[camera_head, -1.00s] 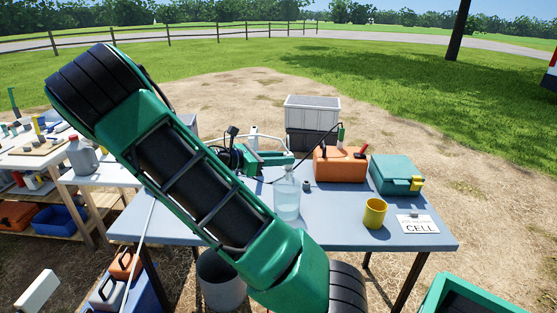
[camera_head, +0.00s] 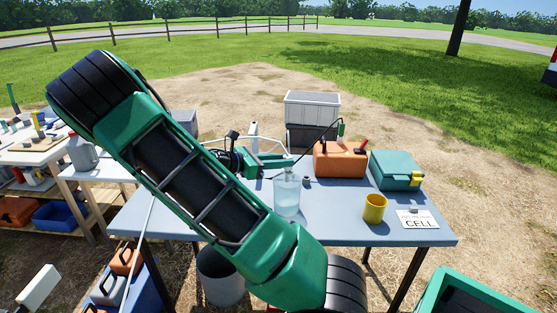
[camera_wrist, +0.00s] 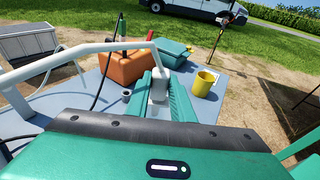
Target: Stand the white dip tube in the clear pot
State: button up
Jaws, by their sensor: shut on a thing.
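The white dip tube (camera_wrist: 88,50) is bent. In the wrist view it runs in from the left edge, then turns down to a pale block between my fingers. My gripper (camera_wrist: 160,80) is shut on that end of it. In the head view, my gripper (camera_head: 275,160) is above the blue-grey table, and the tube (camera_head: 273,138) shows just behind it. I cannot make out the pot in the wrist view.
An orange case (camera_head: 340,160), a teal box (camera_head: 396,171), a yellow cup (camera_head: 375,209) and a CELL card (camera_head: 417,219) occupy the table's right part. A small grey cup (camera_wrist: 126,94) stands near the orange case. A dark cable arcs nearby.

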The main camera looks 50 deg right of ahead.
aim_at(284, 169)
jog(key=shift+f, duration=1.6)
jog(key=shift+f, duration=1.05)
dwell(0.8)
jog(key=o, duration=1)
jog(key=v, duration=1)
jog(key=shift+w+a, duration=0.2)
jog(key=shift+a, duration=0.15)
